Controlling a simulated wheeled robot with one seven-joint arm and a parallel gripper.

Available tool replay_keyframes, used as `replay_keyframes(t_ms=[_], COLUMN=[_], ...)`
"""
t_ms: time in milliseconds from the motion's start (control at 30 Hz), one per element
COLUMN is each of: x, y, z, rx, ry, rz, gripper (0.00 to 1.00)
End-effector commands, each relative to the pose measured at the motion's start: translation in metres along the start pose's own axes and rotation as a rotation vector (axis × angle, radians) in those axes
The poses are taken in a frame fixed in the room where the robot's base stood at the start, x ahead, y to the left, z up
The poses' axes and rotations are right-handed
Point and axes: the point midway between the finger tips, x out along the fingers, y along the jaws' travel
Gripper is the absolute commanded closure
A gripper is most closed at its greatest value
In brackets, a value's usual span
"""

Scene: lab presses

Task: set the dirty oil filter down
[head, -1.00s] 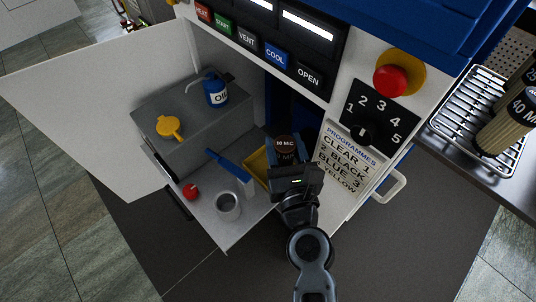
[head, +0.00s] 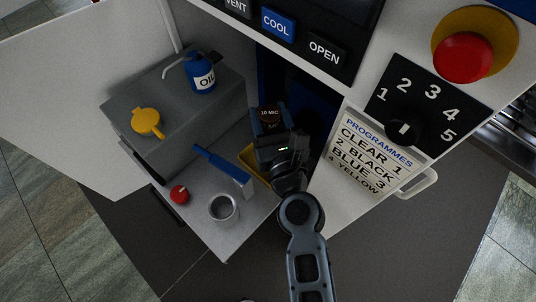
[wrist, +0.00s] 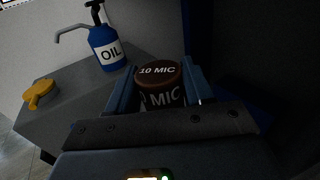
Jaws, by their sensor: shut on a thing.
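The dirty oil filter is a dark brown cylinder marked "10 MIC" (wrist: 160,84), held upright between the two blue fingers of my gripper (wrist: 163,92). In the head view the filter (head: 271,113) shows at the tip of my gripper (head: 270,130), inside the open cabinet. A yellow tray (head: 247,158) lies just below and left of my gripper and is partly hidden by it. The filter's lower end is hidden in both views, so I cannot tell whether it touches anything.
The cabinet's right wall with the programme card (head: 372,155) stands close beside my arm.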

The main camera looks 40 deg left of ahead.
Motion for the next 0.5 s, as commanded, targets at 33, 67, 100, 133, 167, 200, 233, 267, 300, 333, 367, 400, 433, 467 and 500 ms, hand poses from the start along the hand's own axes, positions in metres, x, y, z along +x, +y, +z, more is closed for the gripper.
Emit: replay_keyframes(t_ms=[33, 67, 100, 133, 167, 200, 233, 267, 300, 333, 367, 400, 433, 467, 500], x=[0.0, 0.0, 0.0, 0.0, 0.0, 0.0, 0.0, 0.0, 0.0, 0.0, 0.0, 0.0, 0.0, 0.0, 0.0], y=[0.0, 0.0, 0.0, 0.0, 0.0, 0.0, 0.0, 0.0, 0.0, 0.0, 0.0, 0.0, 0.0, 0.0, 0.0], z=[-0.006, -0.007, -0.009, -0.01, -0.012, -0.015, -0.017, -0.021, -0.026, -0.03, -0.035, -0.042, -0.046, -0.051, -0.057], rx=[0.0, 0.0, 0.0, 0.0, 0.0, 0.0, 0.0, -0.001, 0.0, 0.0, 0.001, 0.0, 0.0, 0.0, 0.001], ry=[-0.001, -0.001, -0.001, -0.001, 0.0, 0.0, 0.0, 0.0, 0.0, 0.0, 0.0, 0.0, 0.001, 0.0, 0.0], rz=[0.0, 0.0, 0.0, 0.0, 0.0, 0.0, 0.0, 0.0, 0.0, 0.0, 0.0, 0.0, 0.0, 0.001, 0.001], gripper=[0.82, 0.82, 0.82, 0.82, 0.82, 0.82, 0.82, 0.82, 0.82, 0.82, 0.82, 0.82, 0.82, 0.82, 0.82])
